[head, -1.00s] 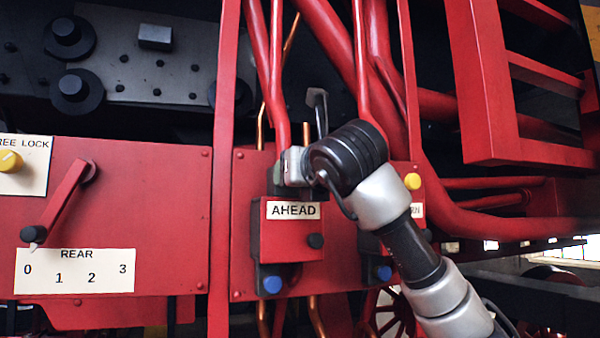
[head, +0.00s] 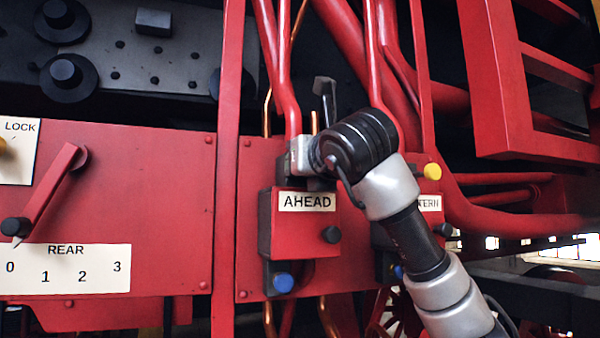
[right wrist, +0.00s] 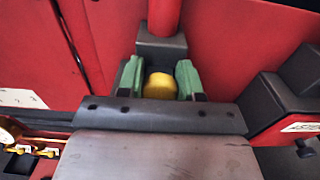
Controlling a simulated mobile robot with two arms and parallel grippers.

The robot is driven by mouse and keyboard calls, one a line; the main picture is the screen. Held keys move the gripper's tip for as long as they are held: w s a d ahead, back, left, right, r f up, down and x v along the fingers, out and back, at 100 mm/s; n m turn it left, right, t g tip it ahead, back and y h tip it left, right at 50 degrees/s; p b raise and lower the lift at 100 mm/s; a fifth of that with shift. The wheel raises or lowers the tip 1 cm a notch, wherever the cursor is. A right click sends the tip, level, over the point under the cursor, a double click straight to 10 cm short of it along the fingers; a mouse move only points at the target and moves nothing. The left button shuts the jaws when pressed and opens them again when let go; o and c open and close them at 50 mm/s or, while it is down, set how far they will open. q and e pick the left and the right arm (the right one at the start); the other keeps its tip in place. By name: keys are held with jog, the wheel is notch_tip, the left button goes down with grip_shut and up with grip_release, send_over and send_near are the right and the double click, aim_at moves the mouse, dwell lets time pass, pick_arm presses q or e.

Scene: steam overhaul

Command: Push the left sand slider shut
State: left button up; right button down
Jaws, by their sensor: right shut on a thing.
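The left sand slider is a red box on a dark backing, labelled AHEAD (head: 305,222), with a black knob (head: 331,234) on its front and a blue knob (head: 283,282) below. My right gripper (head: 303,178) is at its top edge, its fingertips mostly hidden in the head view. In the right wrist view its green fingers (right wrist: 160,80) stand either side of a yellow knob (right wrist: 160,86), below a dark block with a red pipe. It is shut on that knob. My left gripper is out of view.
To the right is a second box labelled ASTERN, its label (head: 429,203) partly hidden by my right arm, with a yellow knob (head: 432,171) above. At left a red lever (head: 45,198) stands over a REAR scale (head: 66,268). Red pipes (head: 290,90) run closely above.

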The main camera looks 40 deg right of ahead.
jog(key=shift+s, duration=0.25)
jog(key=c, duration=0.8)
grip_release()
jog(key=shift+o, duration=0.2)
jog(key=shift+f, duration=0.1)
jog(key=shift+s, duration=0.1)
pick_arm(q)
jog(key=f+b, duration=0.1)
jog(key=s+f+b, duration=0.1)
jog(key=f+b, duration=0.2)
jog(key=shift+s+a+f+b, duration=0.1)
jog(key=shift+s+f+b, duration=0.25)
jog(key=shift+b, duration=0.05)
pick_arm(e)
jog(key=v, duration=1)
jog(key=shift+s, duration=0.15)
jog(key=shift+a, duration=0.15)
